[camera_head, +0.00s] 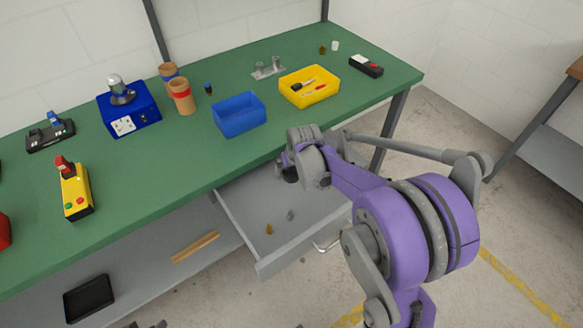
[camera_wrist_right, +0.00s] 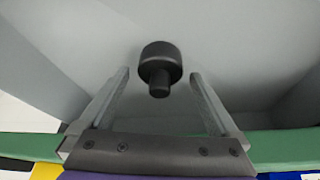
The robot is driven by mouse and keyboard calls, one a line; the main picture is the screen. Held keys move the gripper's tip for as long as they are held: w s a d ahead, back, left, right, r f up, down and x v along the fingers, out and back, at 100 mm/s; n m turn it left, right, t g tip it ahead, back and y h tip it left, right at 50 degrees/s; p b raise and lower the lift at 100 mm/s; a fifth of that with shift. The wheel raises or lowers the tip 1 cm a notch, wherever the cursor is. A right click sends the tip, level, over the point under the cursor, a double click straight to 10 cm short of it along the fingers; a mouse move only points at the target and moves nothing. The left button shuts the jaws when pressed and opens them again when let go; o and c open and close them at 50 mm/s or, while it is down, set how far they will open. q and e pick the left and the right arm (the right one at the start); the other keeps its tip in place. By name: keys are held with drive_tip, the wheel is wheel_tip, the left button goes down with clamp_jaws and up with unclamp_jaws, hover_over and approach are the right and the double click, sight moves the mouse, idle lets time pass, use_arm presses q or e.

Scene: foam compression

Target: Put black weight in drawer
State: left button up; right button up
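The black weight (camera_wrist_right: 161,60) shows in the right wrist view, with its narrow knob toward the camera and the grey drawer interior behind it. My right gripper (camera_wrist_right: 160,74) is open, with one finger on each side of the weight and a visible gap to both. In the head view my right gripper (camera_head: 291,172) is over the open grey drawer (camera_head: 258,215), near its right part and beside the table edge. The weight cannot be made out clearly there. Whether it touches the drawer floor is unclear. Small dark tips at the bottom edge may be my left gripper (camera_head: 147,325).
The drawer holds a small brass piece (camera_head: 269,229) and a small grey piece (camera_head: 290,215). The green table (camera_head: 160,180) bears a blue bin (camera_head: 239,115), a yellow bin (camera_head: 310,87) and a yellow button box (camera_head: 76,192). A black tray (camera_head: 89,298) lies on the lower shelf.

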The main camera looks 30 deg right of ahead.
drive_tip(key=shift+r, duration=0.25)
use_arm(q)
drive_tip(key=shift+w+r+p, duration=0.15)
drive_tip(key=shift+r+p, duration=0.6)
drive_tip(key=shift+r, duration=0.05)
use_arm(e)
drive_tip(key=v, duration=1.1)
drive_tip(key=shift+r, duration=0.4)
drive_tip(key=shift+s+a, duration=0.1)
